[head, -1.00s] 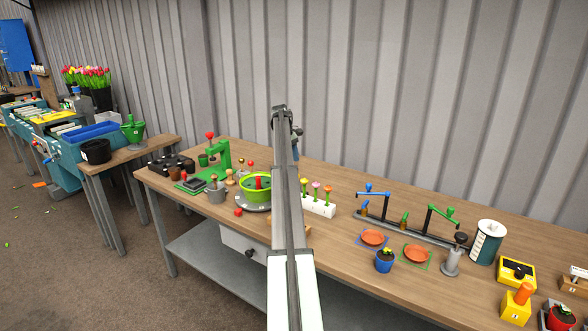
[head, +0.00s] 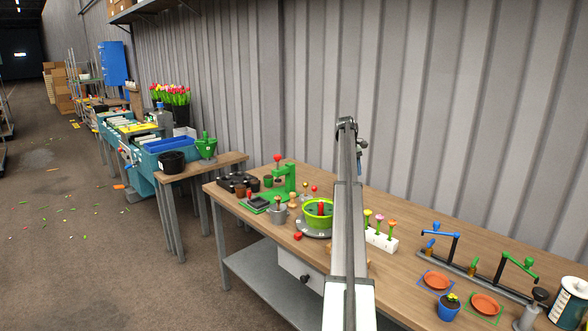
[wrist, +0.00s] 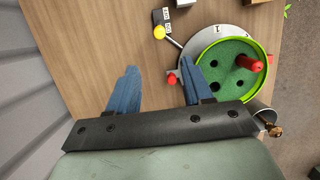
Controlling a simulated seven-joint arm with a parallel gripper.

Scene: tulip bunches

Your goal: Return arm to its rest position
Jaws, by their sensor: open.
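My gripper (wrist: 158,88) shows in the wrist view with its two blue fingers spread apart and nothing between them. It is over the wooden workbench (wrist: 110,40), with the green-rimmed round tray (wrist: 228,87) and its red peg (wrist: 249,67) just to the right of the fingers.
A block with several flowers (head: 380,239) stands right of my arm. Blue and green lever stands (head: 440,250), orange saucers (head: 437,281) and a blue pot (head: 448,306) are farther right. A green press (head: 284,182) is at the left. A corrugated wall (head: 400,100) rises behind the bench.

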